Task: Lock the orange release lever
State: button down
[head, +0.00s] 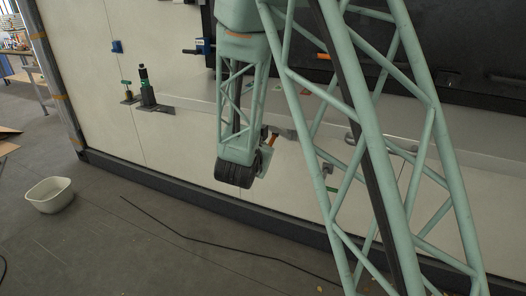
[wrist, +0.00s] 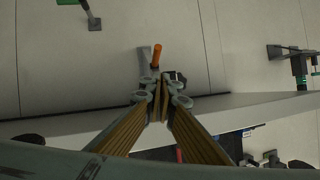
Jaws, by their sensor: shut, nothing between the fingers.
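The orange lever (wrist: 156,56) stands up just beyond my fingertips in the wrist view, beside a grey metal piece (wrist: 145,66). A small dark part (wrist: 177,77) is to its right. My gripper (wrist: 161,98) is shut and empty, its brown-padded fingers together with their tips close below the lever. I cannot tell whether they touch it. In the head view the orange lever (head: 272,138) shows as a small bit at the right edge of my wrist. My arm hides most of its mount and my fingers there.
A black and green clamp (head: 146,90) stands on the pale panel to the left; blue fittings (head: 117,46) sit above. A grey ledge (wrist: 230,107) crosses below my fingertips in the wrist view. A white basin (head: 50,194) and a dark cable (head: 190,238) lie on the floor.

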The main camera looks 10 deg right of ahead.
jog(key=f, duration=0.1)
jog(key=f+h, duration=0.1)
jog(key=a+f+h, duration=0.1)
jog(key=shift+w+f+t, duration=0.3)
jog(key=shift+w+t, duration=0.1)
jog(key=shift+f, duration=0.1)
dwell(0.4)
jog(key=shift+w+d, duration=0.1)
dwell(0.4)
jog(key=b, duration=0.2)
send_near(272, 142)
jog(key=shift+w+d+f+b, duration=0.15)
jog(key=shift+w+f+b, duration=0.25)
jog(key=shift+w+f, duration=0.85)
jog(key=shift+f+t, duration=0.2)
jog(key=shift+t, duration=0.1)
